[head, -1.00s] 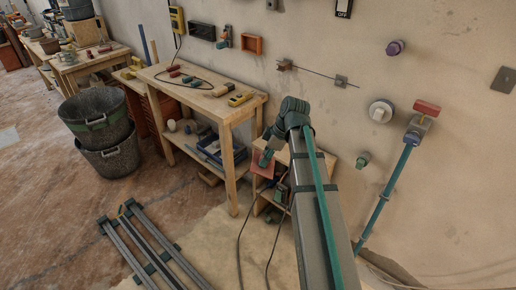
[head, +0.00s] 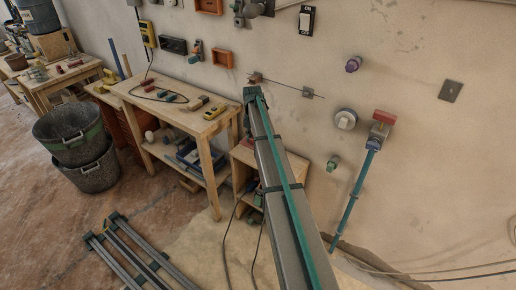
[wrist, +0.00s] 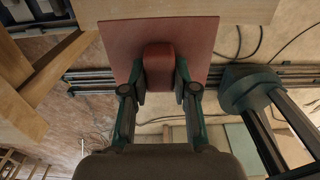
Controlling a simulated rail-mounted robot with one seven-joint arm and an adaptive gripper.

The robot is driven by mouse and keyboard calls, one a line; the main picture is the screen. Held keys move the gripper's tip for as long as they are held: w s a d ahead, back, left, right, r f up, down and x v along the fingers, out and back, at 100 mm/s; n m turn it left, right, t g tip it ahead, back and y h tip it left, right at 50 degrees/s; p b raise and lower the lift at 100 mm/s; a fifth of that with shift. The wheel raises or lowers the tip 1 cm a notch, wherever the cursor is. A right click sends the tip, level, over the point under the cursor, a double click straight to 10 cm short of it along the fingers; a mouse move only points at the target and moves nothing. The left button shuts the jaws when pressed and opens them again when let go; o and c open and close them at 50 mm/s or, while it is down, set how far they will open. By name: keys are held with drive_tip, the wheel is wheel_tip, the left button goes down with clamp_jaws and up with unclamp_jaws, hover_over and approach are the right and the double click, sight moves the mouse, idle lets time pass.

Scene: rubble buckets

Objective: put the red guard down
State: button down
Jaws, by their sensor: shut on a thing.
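The red guard shows in the wrist view as a flat red plate (wrist: 203,36) with a rounded red grip block (wrist: 158,60) in its middle. My gripper (wrist: 158,76) is shut on that block, one finger on each side. The plate's far edge overlaps a pale wooden board (wrist: 245,11) in the picture; I cannot tell whether they touch. In the head view my arm hides the gripper and the guard.
A small wooden shelf unit (head: 292,164) stands against the wall behind my arm. A workbench (head: 218,124) with tools is to its left. Two stacked buckets (head: 72,135) and metal rails (head: 140,252) are on the floor. Cables hang near the shelf.

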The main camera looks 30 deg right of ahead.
drive_tip(key=w+d+f+p, duration=0.1)
drive_tip(key=w+f, duration=0.2)
drive_tip(key=w, duration=0.1)
drive_tip(key=w+d+f+p, duration=0.1)
drive_tip(key=w+f, duration=0.2)
drive_tip(key=w, duration=0.1)
drive_tip(key=w+d+f+p, duration=0.1)
drive_tip(key=w+f, duration=0.2)
drive_tip(key=w, duration=0.1)
drive_tip(key=shift+w, duration=0.1)
drive_tip(key=shift+w+f+p, duration=0.1)
drive_tip(key=shift+f+p, duration=0.75)
drive_tip(key=shift+f, duration=0.9)
drive_tip(key=c, duration=0.9)
unclamp_jaws()
